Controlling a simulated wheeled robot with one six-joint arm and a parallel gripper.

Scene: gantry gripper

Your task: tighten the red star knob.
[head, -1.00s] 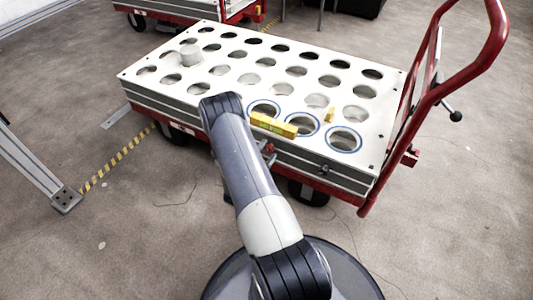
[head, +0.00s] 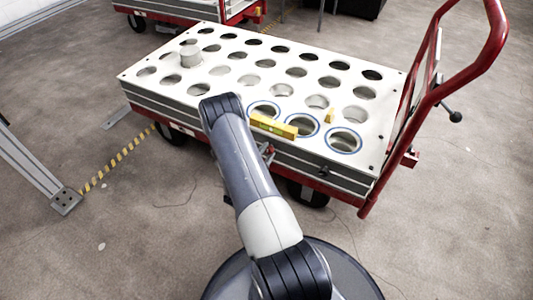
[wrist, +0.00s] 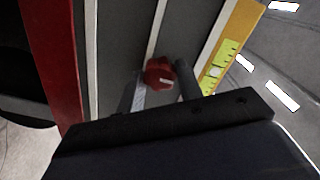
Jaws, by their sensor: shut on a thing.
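The red star knob (wrist: 159,73) sits on the grey side of the cart, with a pale mark on its face in the wrist view. My gripper (wrist: 160,88) is shut on it, one finger on each side. In the head view a small red part, seemingly the same knob (head: 268,149), shows at the cart's near side just right of my arm. My arm hides most of the gripper there.
The white cart top (head: 225,82) has rows of round holes, some ringed blue. A yellow spirit level (head: 273,125) lies near its front edge, with a small yellow block (head: 329,116) nearby. A pale cylinder (head: 190,56) stands at the left. A red handle (head: 440,90) rises at the right.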

